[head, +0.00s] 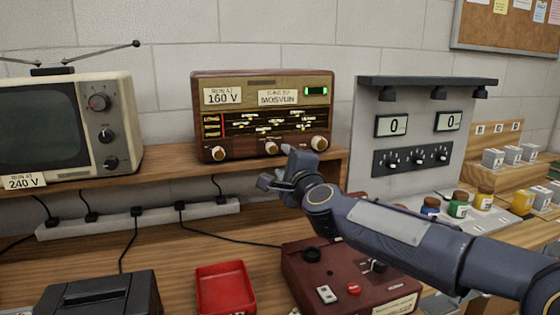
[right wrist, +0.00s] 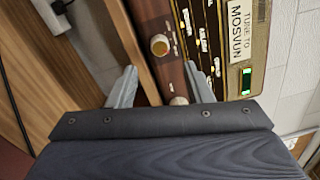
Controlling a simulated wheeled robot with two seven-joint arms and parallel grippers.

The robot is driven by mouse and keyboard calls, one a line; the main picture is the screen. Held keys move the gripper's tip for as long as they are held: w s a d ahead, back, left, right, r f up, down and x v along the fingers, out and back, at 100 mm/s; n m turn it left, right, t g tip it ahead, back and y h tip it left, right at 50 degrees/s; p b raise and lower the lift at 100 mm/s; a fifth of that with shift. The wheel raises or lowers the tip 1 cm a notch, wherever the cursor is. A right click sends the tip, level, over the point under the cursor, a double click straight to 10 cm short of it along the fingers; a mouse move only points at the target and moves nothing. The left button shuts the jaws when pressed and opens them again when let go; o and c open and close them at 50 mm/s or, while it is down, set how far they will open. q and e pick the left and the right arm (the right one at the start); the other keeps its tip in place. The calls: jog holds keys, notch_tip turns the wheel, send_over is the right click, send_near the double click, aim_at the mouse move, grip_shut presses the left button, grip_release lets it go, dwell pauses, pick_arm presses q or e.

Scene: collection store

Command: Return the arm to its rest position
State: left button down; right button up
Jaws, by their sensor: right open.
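My right arm (head: 400,228) reaches in from the right in the head view. Its gripper (head: 273,168) is in front of the lower edge of the brown radio (head: 262,88), near the shelf edge. In the right wrist view the gripper (right wrist: 160,88) is open, with its two grey fingers apart and nothing held between them. The radio's middle knob (right wrist: 159,45) lies beyond the fingers, and another knob (right wrist: 179,101) shows low between them, partly hidden by the gripper body. I cannot tell whether a finger touches the radio. My left gripper is not in view.
The radio and an old television (head: 45,125) stand on a wooden shelf (head: 172,168). Below are a power strip (head: 160,214), a red tray (head: 222,290) and a maroon device (head: 305,270) under my arm. A grey meter panel (head: 420,115) and several jars stand right.

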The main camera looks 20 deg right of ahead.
jog(key=shift+s, duration=0.35)
jog(key=s+a+n+g+y+p, duration=0.1)
jog(key=s+n+g+y+p, duration=0.3)
jog(key=s+n, duration=0.6)
jog(key=s+f+n+g+p, duration=0.2)
jog(key=s+f, duration=0.3)
jog(key=s, duration=0.4)
jog(key=s+d+f+n+g+p, duration=0.1)
jog(key=s+f+n+g+p, duration=0.2)
jog(key=s, duration=0.6)
jog(key=s+f+n+g+p, duration=0.2)
jog(key=s+f+n+g, duration=0.1)
jog(key=s+f, duration=0.5)
jog(key=shift+s+d+g+h, duration=0.25)
jog(key=shift+s+g+h, duration=0.15)
jog(key=shift+s, duration=0.15)
